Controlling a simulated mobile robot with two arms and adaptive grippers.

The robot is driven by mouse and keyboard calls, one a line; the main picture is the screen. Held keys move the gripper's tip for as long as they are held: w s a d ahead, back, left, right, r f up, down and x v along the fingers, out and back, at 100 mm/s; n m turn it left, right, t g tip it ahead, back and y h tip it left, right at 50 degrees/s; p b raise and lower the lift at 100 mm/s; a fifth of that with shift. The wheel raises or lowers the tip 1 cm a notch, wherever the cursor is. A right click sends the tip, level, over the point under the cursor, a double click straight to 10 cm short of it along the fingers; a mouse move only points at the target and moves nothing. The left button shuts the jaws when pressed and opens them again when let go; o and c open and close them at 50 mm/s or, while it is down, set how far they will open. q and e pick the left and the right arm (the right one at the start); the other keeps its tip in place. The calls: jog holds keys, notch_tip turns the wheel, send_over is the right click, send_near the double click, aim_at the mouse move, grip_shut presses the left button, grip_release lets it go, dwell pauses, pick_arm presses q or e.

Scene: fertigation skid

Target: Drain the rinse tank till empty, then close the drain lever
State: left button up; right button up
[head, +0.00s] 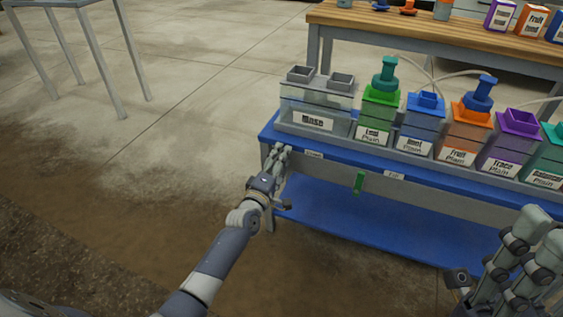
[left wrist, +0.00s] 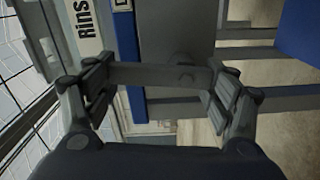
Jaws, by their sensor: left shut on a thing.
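The rinse tank (head: 345,125) is a clear twin-capped tank at the left end of the blue skid. Its label shows in part in the left wrist view (left wrist: 85,25). I cannot read a sure liquid level in it. My left gripper (head: 280,156) is at the skid's front left corner, just below the tank. In the left wrist view its fingers (left wrist: 160,95) are shut on a grey bar (left wrist: 160,76), apparently the drain lever. The fingers hide the lever in the head view. My right gripper (head: 458,282) is low at the right, away from the tank; its fingers are unclear.
A green lever (head: 359,182) hangs on the skid's front, right of my left gripper. Several coloured tanks, such as a green one (head: 377,115), stand right of the rinse tank. A blue lower shelf (head: 350,222) lies below.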

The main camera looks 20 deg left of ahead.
pick_arm(q)
jog(key=shift+w+a+r+n, duration=0.15)
jog(key=shift+a+n, duration=0.15)
jog(key=shift+n, duration=0.4)
jog(key=o, duration=1.5)
jog(key=shift+o, duration=0.2)
jog(key=shift+f, duration=0.2)
jog(key=s, duration=1.2)
jog(key=shift+a, duration=0.15)
